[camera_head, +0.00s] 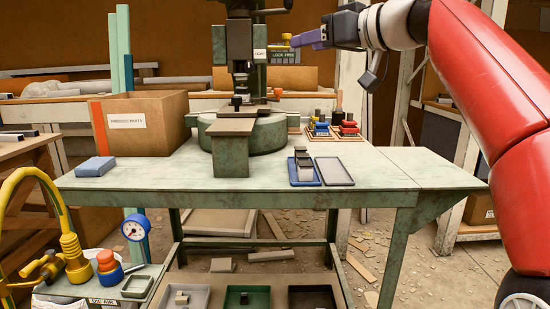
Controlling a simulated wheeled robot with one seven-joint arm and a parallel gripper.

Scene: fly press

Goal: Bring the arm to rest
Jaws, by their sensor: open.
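My gripper (306,39) is at the top of the view, right of the fly press column, at the end of my red and white arm. Its purple fingers point left, towards a small yellow part (286,37) on the press. I cannot tell whether the fingertips touch that part. I see nothing held in the jaws. The green fly press (249,132) stands on the bench, with its ram (239,80) above a round base.
Coloured tool blocks (348,127) stand at the back right. A yellow hose (20,178) is at the left. The bench's right end is clear.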

